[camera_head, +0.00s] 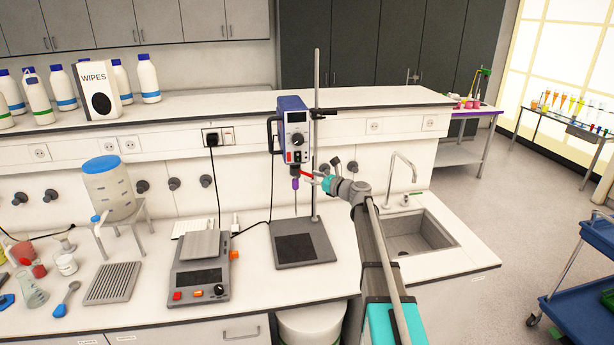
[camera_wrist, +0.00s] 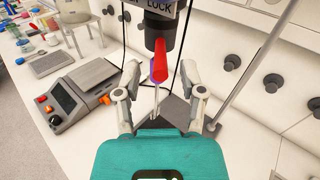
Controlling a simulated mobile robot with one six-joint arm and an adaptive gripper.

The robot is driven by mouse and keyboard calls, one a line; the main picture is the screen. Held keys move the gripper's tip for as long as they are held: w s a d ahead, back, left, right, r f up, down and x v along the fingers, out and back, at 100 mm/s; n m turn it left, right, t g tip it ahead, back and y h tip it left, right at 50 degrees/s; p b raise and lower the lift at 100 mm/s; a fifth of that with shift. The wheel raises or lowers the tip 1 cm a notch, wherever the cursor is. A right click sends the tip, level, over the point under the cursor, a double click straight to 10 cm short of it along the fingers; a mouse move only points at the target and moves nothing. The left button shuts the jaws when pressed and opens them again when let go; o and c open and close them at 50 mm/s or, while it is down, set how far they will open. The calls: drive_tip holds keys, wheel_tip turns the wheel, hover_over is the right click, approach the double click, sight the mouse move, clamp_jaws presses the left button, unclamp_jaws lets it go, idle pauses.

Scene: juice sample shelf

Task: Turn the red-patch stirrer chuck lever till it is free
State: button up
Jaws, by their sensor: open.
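The stirrer (camera_head: 293,128) is a blue and grey motor head on a rod stand with a dark base plate. Below its head is the dark chuck (camera_wrist: 162,30), with a red lever (camera_head: 307,175) sticking out sideways toward my gripper. In the wrist view the red lever (camera_wrist: 160,62) points toward the camera, between my two fingers. My gripper (camera_head: 320,180) is open, with a finger on each side of the lever. Gaps show on both sides, and I see no contact. A purple part (camera_head: 295,184) and a thin shaft hang below the chuck.
The stand rod (camera_head: 317,120) rises close behind my gripper. A balance (camera_head: 201,268) stands left of the stirrer base (camera_head: 290,262). A sink (camera_head: 418,235) with a tap lies to the right. Cables (camera_head: 216,185) hang at the back wall.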

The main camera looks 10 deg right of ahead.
drive_tip(key=shift+x, duration=1.4)
clamp_jaws()
